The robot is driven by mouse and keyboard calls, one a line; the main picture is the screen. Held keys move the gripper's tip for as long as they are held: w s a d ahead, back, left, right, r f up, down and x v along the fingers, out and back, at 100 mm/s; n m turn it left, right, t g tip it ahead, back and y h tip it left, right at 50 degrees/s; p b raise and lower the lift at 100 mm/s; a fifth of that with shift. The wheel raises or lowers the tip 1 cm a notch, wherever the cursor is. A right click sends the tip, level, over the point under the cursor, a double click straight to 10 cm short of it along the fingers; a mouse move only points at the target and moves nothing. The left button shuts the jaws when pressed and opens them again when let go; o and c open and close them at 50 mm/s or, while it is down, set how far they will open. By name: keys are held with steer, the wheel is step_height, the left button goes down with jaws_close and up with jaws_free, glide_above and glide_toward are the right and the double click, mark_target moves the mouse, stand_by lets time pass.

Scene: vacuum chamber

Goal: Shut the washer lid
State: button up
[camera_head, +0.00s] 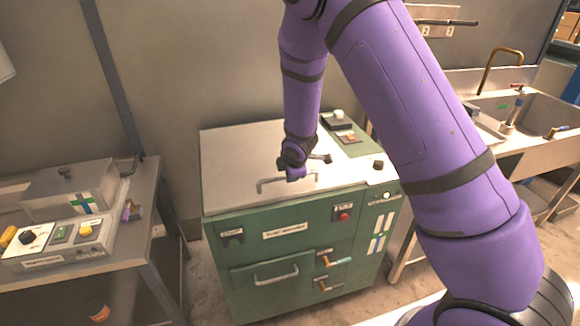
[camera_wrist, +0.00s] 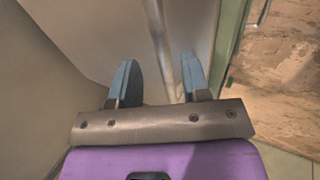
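The washer is a green cabinet (camera_head: 290,226) with a pale metal lid (camera_head: 232,160) on top. The lid lies about flat over the cabinet in the head view; I see no clear gap along its front edge. A bar handle (camera_head: 268,182) is on the lid near the front. My gripper (camera_head: 297,173) points down at the handle, and my wrist hides part of it. In the wrist view my gripper (camera_wrist: 160,82) has its two blue fingers apart, with the handle bar (camera_wrist: 158,40) running between them. Whether a finger touches the bar, I cannot tell.
A control panel with knobs (camera_head: 345,136) is at the lid's right. The cabinet front has a drawer handle (camera_head: 276,276) and brass levers (camera_head: 330,262). A metal table (camera_head: 138,208) with a control box (camera_head: 62,240) stands left. A sink (camera_head: 540,112) is at the right.

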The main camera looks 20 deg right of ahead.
steer(key=shift+s+r, duration=0.15)
steer(key=shift+r, duration=0.45)
steer(key=v, duration=0.9)
steer(key=shift+s+r, duration=0.2)
steer(key=shift+s, duration=0.1)
